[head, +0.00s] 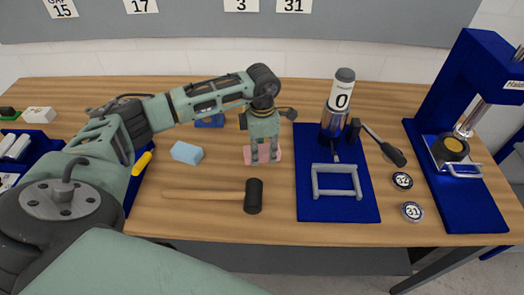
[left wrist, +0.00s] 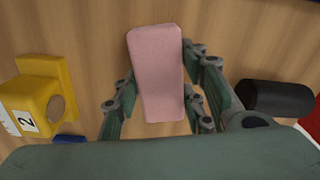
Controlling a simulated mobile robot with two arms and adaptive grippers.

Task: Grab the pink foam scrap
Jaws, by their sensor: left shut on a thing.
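The pink foam scrap (head: 248,154) lies on the wooden table in the head view, partly hidden behind the fingers of my left gripper (head: 264,158). In the left wrist view the pink foam scrap (left wrist: 157,70) is a long rounded block. The fingers of my left gripper (left wrist: 160,102) stand on both sides of it and are shut on it. It appears to be at or very near the table top. My right gripper is not in view.
A mallet (head: 254,196) lies just in front of the foam, and a light blue foam block (head: 187,152) lies to its left. A blue mat (head: 312,208) with a grey frame (head: 336,194) is on the right. A blue press (head: 470,90) stands at the far right.

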